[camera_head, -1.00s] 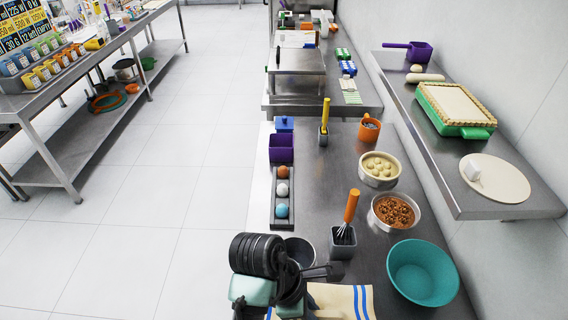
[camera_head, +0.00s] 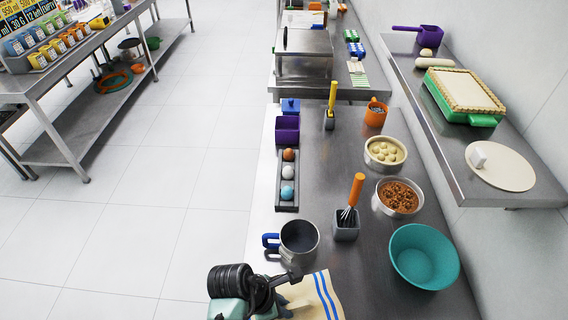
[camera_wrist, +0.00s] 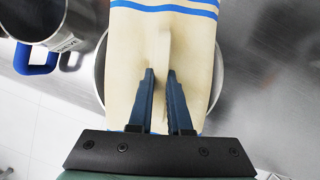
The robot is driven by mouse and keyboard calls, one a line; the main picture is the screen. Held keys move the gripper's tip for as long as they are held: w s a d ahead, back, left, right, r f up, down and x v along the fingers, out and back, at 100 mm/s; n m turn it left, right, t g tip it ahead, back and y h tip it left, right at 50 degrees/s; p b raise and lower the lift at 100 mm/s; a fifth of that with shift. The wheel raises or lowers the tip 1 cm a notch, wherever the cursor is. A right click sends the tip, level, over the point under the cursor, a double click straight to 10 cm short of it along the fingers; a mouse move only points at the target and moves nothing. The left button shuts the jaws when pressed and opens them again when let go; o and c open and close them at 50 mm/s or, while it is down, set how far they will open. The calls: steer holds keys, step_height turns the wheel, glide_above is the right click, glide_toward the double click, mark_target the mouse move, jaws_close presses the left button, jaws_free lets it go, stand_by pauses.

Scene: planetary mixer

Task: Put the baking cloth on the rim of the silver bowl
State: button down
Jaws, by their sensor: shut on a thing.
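The baking cloth (camera_head: 321,297) is cream with blue stripes, at the bottom of the head view. It fills the middle of the wrist view (camera_wrist: 185,45). My gripper (camera_wrist: 161,78) is shut on the cloth, with a raised fold between its dark blue fingers. The silver bowl (camera_wrist: 219,72) is under the cloth in the wrist view. Only thin curved parts of its rim show at the cloth's left and right sides. Whether the cloth touches the rim, I cannot tell. In the head view the cloth and my arm hide the bowl.
A metal mug (camera_head: 299,240) with a blue handle stands close beyond the cloth, at the upper left in the wrist view. A whisk holder (camera_head: 346,230) and a teal bowl (camera_head: 424,257) stand to the right. Bare counter lies between the cloth and the teal bowl.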

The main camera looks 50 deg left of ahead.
steer(key=shift+f, duration=0.15)
steer(key=c, duration=0.8)
jaws_free()
steer(key=shift+c, duration=0.2)
